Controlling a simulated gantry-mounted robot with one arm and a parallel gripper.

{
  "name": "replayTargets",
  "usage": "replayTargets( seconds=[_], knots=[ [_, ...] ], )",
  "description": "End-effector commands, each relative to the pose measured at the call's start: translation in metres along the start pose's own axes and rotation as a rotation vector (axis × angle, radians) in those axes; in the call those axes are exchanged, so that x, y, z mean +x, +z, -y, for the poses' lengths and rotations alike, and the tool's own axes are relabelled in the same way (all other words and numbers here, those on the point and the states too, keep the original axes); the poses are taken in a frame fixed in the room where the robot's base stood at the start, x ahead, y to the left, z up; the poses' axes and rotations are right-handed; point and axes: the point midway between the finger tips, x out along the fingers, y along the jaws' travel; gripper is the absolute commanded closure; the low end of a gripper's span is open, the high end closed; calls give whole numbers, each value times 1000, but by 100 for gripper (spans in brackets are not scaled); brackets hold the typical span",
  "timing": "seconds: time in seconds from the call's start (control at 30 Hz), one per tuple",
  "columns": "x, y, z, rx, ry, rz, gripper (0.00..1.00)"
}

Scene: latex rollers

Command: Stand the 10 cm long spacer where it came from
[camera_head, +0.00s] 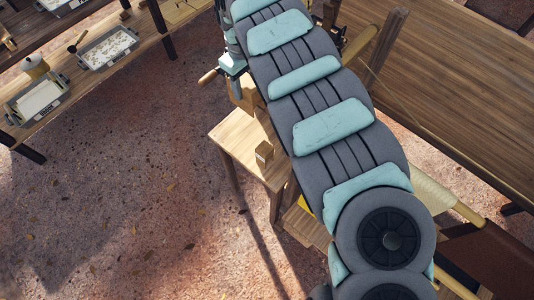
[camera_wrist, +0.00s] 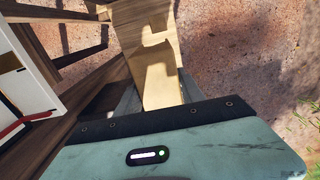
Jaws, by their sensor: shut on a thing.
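My gripper (camera_head: 233,68) shows in the head view beside the large grey and teal arm and is shut on a pale wooden block, the spacer (camera_head: 243,95). The spacer also shows in the wrist view (camera_wrist: 158,82), jutting out from the dark edge of the gripper body. The fingertips are mostly hidden. A small wooden table (camera_head: 232,132) stands just below the gripper in the head view. A shorter wooden block (camera_head: 264,153) stands on it. The spacer appears above the table's far end; the gap between them cannot be told.
My arm hides much of the middle. A long bench with trays (camera_head: 106,47) stands at the upper left. A large wooden table (camera_head: 445,75) fills the right. A white panel with a red edge (camera_wrist: 25,85) is at the wrist view's left. Open ground lies left of the small table.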

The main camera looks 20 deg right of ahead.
Motion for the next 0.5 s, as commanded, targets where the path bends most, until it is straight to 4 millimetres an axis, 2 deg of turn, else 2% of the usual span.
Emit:
replayTargets(
  seconds=[0.17, 0.5],
  knots=[
    [27, 2, 0, -12, -2, 3, 100],
    [115, 1, 0, -10, -2, 1, 100]
  ],
)
